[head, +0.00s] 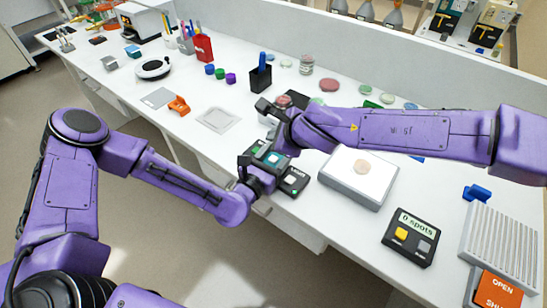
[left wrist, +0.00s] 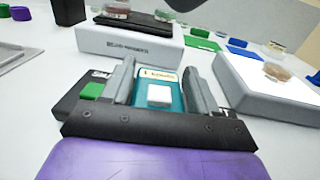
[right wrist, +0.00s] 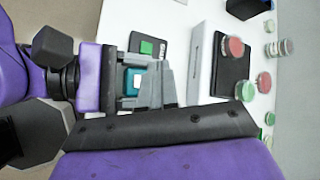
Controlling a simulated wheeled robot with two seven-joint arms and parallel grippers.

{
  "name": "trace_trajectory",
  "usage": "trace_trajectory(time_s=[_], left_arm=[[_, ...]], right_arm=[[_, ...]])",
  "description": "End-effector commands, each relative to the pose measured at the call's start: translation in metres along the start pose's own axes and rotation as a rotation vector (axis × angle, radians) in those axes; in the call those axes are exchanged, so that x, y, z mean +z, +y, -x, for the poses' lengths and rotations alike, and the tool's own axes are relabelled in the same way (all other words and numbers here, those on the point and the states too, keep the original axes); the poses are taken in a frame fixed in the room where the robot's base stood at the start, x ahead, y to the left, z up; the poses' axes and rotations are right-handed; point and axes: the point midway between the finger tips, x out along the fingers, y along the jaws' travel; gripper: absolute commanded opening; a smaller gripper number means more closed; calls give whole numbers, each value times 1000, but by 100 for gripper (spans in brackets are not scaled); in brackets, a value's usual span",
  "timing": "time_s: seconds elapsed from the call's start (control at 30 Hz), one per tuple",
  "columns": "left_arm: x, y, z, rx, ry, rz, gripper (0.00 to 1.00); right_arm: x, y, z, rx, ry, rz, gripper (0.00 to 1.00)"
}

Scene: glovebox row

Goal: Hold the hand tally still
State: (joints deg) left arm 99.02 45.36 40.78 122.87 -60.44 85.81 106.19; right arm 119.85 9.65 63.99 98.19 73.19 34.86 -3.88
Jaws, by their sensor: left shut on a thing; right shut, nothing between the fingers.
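The hand tally (left wrist: 170,77) is a teal device with a pale display and a white square button. My left gripper (left wrist: 157,88) is shut on it, one grey finger on each side. The tally also shows in the head view (head: 272,158), near the bench's front edge. My right gripper (right wrist: 160,80) is shut and empty. In the right wrist view its grey fingers are beside the tally and overlap its edge; I cannot tell whether they touch it. The tally's lower part is hidden by my left gripper.
A black device with a green patch (head: 292,181) lies close beside the tally. A white box with a bright top (head: 348,186) bears a tan dish. A black counter reading "0 spots" (head: 410,238) and a ridged white rack (head: 500,250) stand to the right. Several dishes lie behind.

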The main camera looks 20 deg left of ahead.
Motion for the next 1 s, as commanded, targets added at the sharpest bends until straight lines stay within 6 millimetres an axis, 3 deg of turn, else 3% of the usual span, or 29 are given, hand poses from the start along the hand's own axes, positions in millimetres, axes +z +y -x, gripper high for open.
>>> trace_trajectory(time_s=[0.3,0.57,0.77,1.0], left_arm=[[0,0,0,2,1,0,27],[0,0,0,1,1,0,27],[0,0,0,1,0,0,27],[0,0,0,1,0,0,27]], right_arm=[[19,-19,26,-2,-1,-1,0],[19,-19,27,0,0,0,0],[12,-13,18,1,3,0,0],[-5,6,-7,3,1,0,0]])
